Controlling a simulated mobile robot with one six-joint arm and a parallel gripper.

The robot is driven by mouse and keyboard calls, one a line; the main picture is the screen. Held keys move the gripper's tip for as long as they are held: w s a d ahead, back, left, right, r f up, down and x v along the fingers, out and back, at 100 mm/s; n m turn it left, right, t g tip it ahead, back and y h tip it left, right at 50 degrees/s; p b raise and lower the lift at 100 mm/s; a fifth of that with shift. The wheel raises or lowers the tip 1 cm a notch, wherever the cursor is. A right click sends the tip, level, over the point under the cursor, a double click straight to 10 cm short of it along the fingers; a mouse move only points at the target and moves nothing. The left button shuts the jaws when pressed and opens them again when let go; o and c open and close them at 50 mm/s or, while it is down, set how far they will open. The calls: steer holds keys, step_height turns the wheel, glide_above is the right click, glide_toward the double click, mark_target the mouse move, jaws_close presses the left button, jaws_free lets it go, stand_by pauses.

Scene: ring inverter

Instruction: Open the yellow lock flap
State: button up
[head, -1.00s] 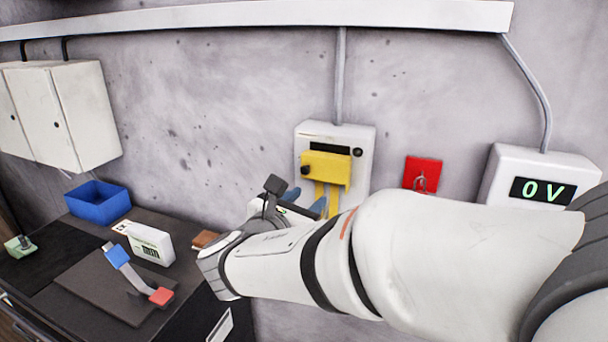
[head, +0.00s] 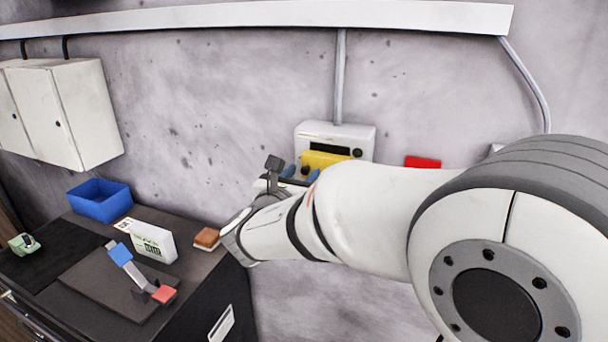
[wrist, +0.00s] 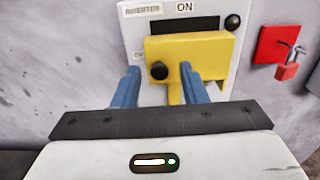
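The yellow lock flap (wrist: 205,50) is on the front of a white inverter box (wrist: 133,30), below a dark display and an "ON" label. It has a black knob (wrist: 158,71) at its lower left. In the head view the flap (head: 325,159) shows only in part, with my arm covering what is below it. My gripper (wrist: 158,75) is open, its two blue fingers apart. In the wrist view the knob appears between the fingertips, and the right finger overlaps the flap. I cannot tell whether either finger touches it.
A red plate with a red padlock (wrist: 286,71) is on the wall right of the box. A bench (head: 185,325) at left holds a blue bin (head: 98,202), a red-and-blue handled device (head: 140,275) and a brown-topped block (head: 206,238). A cable duct (head: 260,14) runs above.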

steer(key=shift+c, duration=0.2)
jaws_close()
stand_by(0.3)
